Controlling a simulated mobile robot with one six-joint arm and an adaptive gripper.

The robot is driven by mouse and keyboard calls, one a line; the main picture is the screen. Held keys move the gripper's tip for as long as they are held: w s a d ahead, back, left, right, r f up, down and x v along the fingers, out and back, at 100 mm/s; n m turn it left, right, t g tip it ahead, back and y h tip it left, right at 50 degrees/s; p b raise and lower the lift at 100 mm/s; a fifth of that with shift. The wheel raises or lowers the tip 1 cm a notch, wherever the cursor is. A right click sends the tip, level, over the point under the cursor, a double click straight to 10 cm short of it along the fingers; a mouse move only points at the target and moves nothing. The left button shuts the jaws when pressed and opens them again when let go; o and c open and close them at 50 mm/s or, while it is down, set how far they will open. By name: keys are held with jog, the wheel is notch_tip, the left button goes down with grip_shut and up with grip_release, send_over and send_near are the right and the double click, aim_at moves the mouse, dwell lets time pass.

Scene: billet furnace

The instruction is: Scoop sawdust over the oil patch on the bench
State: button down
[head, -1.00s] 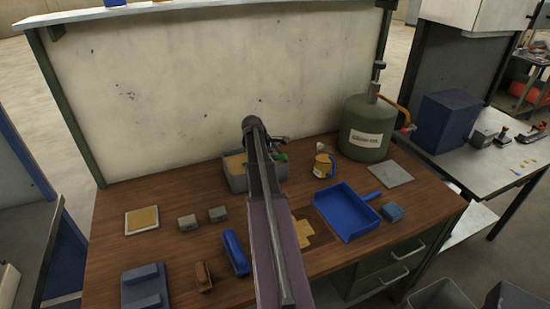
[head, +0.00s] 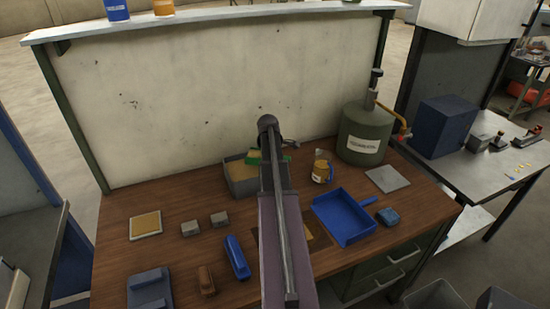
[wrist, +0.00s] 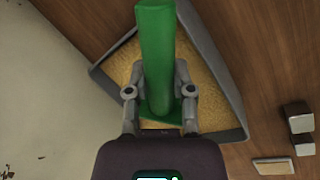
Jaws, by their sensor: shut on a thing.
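My gripper (wrist: 159,78) is shut on the green scoop (wrist: 155,35), whose handle lies between the fingers in the wrist view. In the head view the scoop (head: 254,157) shows partly behind my arm, at the grey sawdust bin (head: 243,185). The bin (wrist: 226,92) holds tan sawdust (wrist: 205,85) and lies beneath the scoop in the wrist view. I cannot tell whether the scoop touches the sawdust or carries any. The dark oil patch (head: 322,241) is on the bench, mostly hidden by my arm. Some tan sawdust (head: 308,233) lies on it.
A blue tray (head: 345,217) lies right of the patch. A jar (head: 321,170) and a green canister (head: 366,135) stand behind. Two grey blocks (head: 205,224), a blue tool (head: 237,257) and a brown brush (head: 206,280) lie left. A wall panel (head: 210,100) bounds the back.

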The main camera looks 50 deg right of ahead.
jog(key=shift+s+r+p, duration=0.1)
jog(key=shift+r+p, duration=0.25)
jog(key=shift+r, duration=0.2)
jog(key=shift+t, duration=0.4)
jog(key=shift+d+r+p, duration=0.1)
jog(key=shift+r+p, duration=2.35)
jog(key=shift+p, duration=0.05)
